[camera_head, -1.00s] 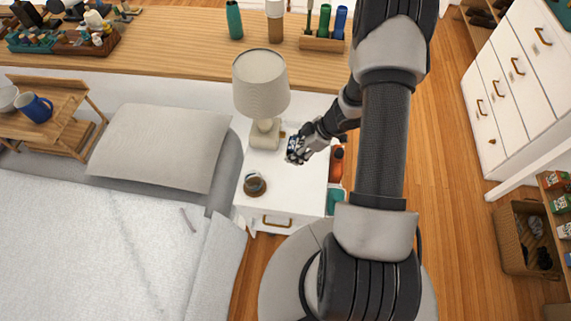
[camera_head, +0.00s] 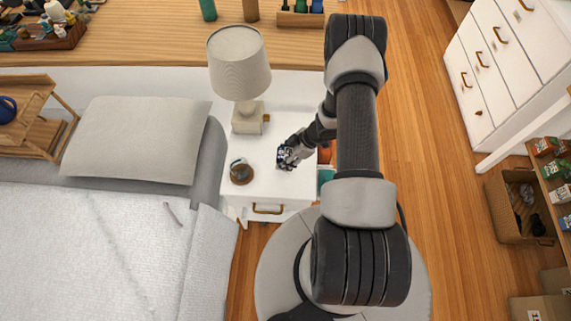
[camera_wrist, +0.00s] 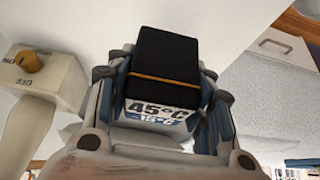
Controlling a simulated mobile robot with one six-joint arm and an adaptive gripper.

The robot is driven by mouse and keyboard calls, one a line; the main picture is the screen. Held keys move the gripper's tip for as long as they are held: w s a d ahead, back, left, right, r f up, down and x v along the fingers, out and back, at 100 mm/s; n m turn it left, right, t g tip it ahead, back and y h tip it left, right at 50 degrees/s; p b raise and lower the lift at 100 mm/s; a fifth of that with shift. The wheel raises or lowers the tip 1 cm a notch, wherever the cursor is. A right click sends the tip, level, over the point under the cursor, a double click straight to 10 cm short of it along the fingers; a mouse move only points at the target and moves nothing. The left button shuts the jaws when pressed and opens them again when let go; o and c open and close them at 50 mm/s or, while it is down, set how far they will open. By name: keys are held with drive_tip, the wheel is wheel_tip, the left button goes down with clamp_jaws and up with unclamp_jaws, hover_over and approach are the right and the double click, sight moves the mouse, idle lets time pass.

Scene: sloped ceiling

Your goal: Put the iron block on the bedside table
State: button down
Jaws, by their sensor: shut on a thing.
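The block (camera_wrist: 166,72) in the wrist view is black with an orange line and a white and blue label reading "45°C -15°C". My gripper (camera_wrist: 162,85) is shut on it, with a finger on each side. In the head view my gripper (camera_head: 288,157) is over the right part of the bedside table (camera_head: 268,187), a white table with a drawer. The block is too small there to make out clearly. I cannot tell whether it touches the table top.
A lamp (camera_head: 240,65) stands at the back of the table; its base (camera_wrist: 45,75) shows left in the wrist view. A small round brown object (camera_head: 241,172) sits at the table's left. The bed (camera_head: 95,245) is left. Clear white surface lies between the round object and my gripper.

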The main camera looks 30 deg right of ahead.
drive_tip(key=shift+f+b, duration=0.65)
drive_tip(key=shift+f, duration=1.4)
drive_tip(key=c, duration=0.8)
unclamp_jaws()
drive_tip(key=shift+f, duration=0.15)
drive_tip(key=shift+o, duration=0.2)
